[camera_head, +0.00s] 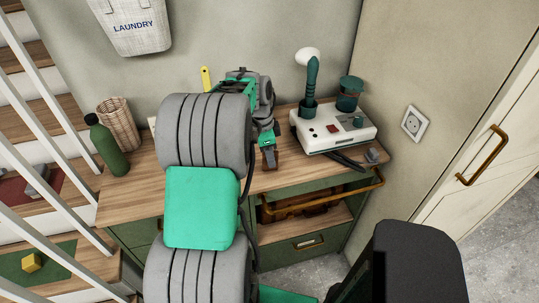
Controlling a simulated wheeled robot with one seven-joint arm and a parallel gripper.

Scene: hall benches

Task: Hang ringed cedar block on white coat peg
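My gripper (268,140) reaches down over the wooden bench top, behind the grey and green links of my arm. I cannot make out a white coat peg in this view.
On the wooden bench top (135,190) stand a green bottle (108,147), a wicker basket (120,124) and a white appliance (325,142) with dark green parts. A laundry bag (140,27) hangs on the wall. A brass rail (345,190) runs along the front. Stairs rise at left.

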